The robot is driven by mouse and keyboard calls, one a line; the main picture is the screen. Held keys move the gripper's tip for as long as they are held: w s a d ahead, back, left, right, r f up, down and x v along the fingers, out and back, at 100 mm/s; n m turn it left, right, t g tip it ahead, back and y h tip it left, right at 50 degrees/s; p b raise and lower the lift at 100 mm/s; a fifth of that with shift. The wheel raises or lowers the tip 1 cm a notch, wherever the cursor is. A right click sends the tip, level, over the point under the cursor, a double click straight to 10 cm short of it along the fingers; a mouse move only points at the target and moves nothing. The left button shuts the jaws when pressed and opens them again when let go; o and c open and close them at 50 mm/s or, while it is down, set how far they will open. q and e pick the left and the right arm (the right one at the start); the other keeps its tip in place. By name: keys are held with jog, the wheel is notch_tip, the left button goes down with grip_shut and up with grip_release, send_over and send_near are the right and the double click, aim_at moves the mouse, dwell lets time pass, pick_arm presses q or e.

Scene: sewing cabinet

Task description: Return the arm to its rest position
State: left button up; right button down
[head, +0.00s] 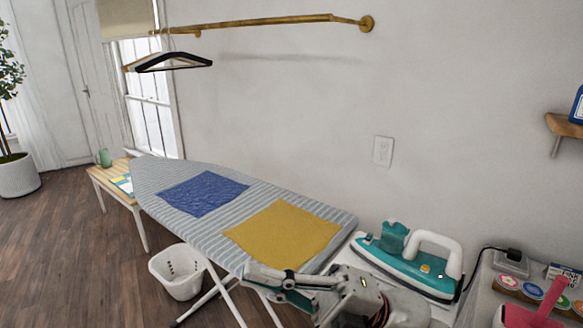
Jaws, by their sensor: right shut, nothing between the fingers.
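My right gripper (262,277) is at the bottom centre of the head view, its arm coming in from the lower right. It is shut and empty, pointing left in front of the near edge of the ironing board (152,178). The yellow cloth (284,233) lies on the board behind the gripper. A blue cloth (203,193) lies farther left on the board. My left gripper is not in view.
A teal and white iron (400,272) stands right of the board, close to my right arm. A white basket (177,272) is on the floor. A pink object (545,305) is at lower right. Hangers (174,61) hang from a brass rail (262,21).

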jog(key=w+d+f+m+t+h, duration=0.5)
jog(key=f+m+t, duration=0.4)
jog(key=m, duration=0.2)
jog(key=w+d+f+m+t+h, duration=0.55)
jog(key=f+m+t, duration=0.4)
jog(key=m, duration=0.25)
jog(key=s+d+f+m+g+h, duration=0.2)
jog(key=s+d+f+m+h, duration=0.1)
jog(key=f, duration=0.7)
jog(key=s+d+f+m+g+h, duration=0.2)
jog(key=s+d+f, duration=0.4)
jog(key=f, duration=0.3)
jog(key=s+d+f+m+g+h, duration=0.2)
jog(key=s+d+f+m+h, duration=0.2)
jog(key=s+f, duration=0.3)
notch_tip(320, 180, down, 4)
jog(key=shift+d+r+h, duration=0.2)
jog(key=shift+d+h, duration=0.25)
jog(key=shift+h, duration=0.1)
jog(key=shift+g, duration=0.25)
